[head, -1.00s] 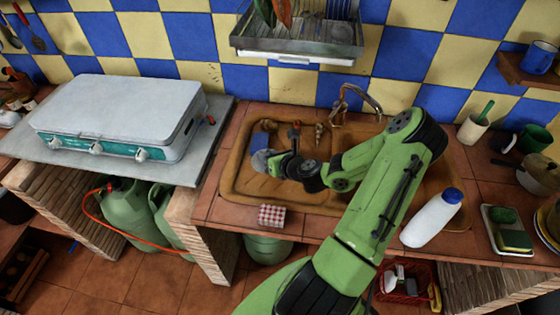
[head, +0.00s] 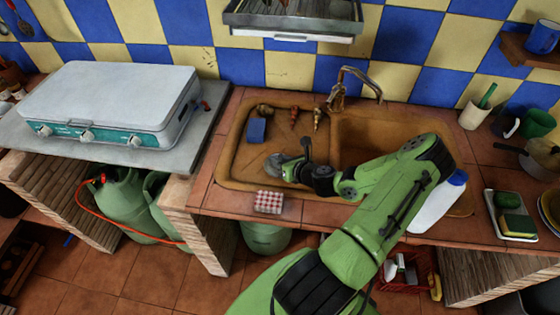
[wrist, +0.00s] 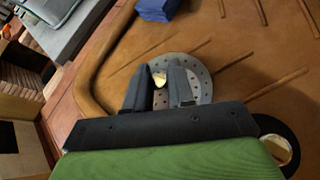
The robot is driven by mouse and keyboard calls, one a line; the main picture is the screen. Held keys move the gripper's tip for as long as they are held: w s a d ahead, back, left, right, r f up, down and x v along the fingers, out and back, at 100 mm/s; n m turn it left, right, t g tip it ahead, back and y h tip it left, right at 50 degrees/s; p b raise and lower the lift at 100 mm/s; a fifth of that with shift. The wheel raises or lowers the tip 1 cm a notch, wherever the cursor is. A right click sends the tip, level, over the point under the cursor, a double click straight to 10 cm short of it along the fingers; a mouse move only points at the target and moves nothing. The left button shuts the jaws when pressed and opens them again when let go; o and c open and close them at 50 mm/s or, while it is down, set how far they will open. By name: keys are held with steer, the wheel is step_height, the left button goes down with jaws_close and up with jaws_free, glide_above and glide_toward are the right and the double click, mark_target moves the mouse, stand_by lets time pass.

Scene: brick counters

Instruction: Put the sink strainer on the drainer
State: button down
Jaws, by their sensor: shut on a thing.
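The sink strainer, a grey round disc with holes and a pale knob, is in my gripper; it shows in the wrist view (wrist: 203,83) and, small, in the head view (head: 272,164). My gripper (wrist: 160,78) is shut on its knob, with one dark finger on each side. The drainer (head: 240,166) is the brown grooved left part of the sink unit; its grooves also show in the wrist view (wrist: 235,85). The strainer is over the drainer's front part, low and nearly flat. I cannot tell whether it touches the surface.
A blue block (head: 257,130) and several small brown items, one of them upright (head: 317,119), sit toward the drainer's back. The basin (head: 365,135) and tap (head: 340,90) are to the right. The drainer's middle is clear.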

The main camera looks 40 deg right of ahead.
steer(key=shift+f, duration=0.1)
steer(key=c, duration=1)
jaws_free()
steer(key=shift+o, duration=0.2)
